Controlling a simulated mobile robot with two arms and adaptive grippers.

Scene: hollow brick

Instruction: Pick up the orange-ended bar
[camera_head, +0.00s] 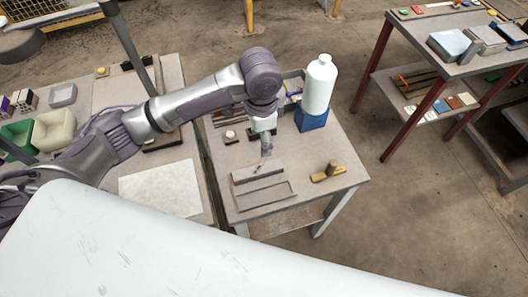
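My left arm reaches in from the left, and my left gripper (266,150) points down over the small grey table. Its fingertips are small and blurred, so I cannot tell whether they are open or shut. Just below and left of it, a slim grey bar (257,171) lies across the table. A reddish speck shows near its left end, but I cannot clearly make out an orange end. I cannot tell whether the fingertips touch it. A shallow grey tray (264,195) lies in front of the bar. My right gripper is not in view.
A white bottle (319,84) stands on a blue block (311,117) behind the gripper, to the right. A yellowish wooden piece with an upright knob (328,172) lies right of the bar. A paper sheet (160,188) lies on the left table. The right front table corner is clear.

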